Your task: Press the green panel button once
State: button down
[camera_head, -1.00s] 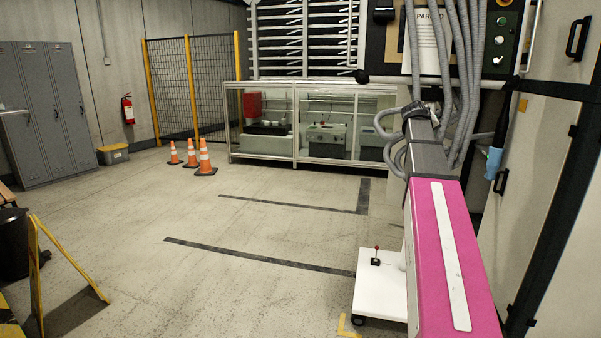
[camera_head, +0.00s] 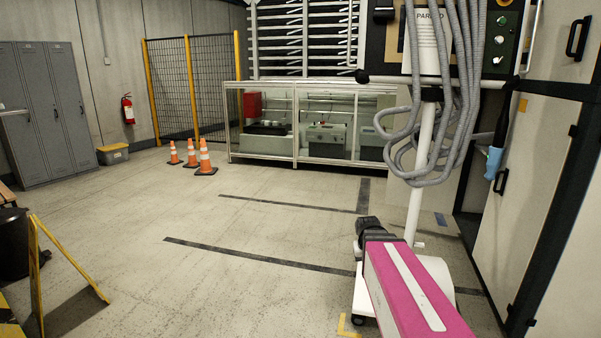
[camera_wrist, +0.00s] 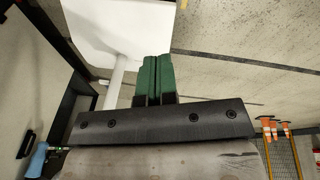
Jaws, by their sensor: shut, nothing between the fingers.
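The control panel (camera_head: 508,42) is at the upper right of the head view, beside hanging grey hoses. The panel is not recognizable in the wrist view. My gripper (camera_wrist: 157,58) shows in the wrist view with its two green fingers pressed together and nothing between them. My pink arm is low in the head view, well below and left of the panel. My fingers cannot be made out there.
Grey hoses (camera_head: 450,100) hang around a white pole (camera_head: 423,150) on a white wheeled base (camera_head: 432,275). A pale cabinet (camera_head: 525,190) stands at the right. Orange cones (camera_head: 206,158) are at the back left. The middle floor is open.

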jog(key=s+a+f+g+y, duration=0.1)
jog(key=s+a+f+g, duration=0.1)
jog(key=s+a+f, duration=0.3)
jog(key=s+f, duration=0.1)
jog(key=s, duration=0.3)
jog(key=shift+s+a+f+y, duration=0.15)
jog(key=shift+s+f+y, duration=0.05)
jog(key=shift+y, duration=0.1)
jog(key=shift+w, duration=0.1)
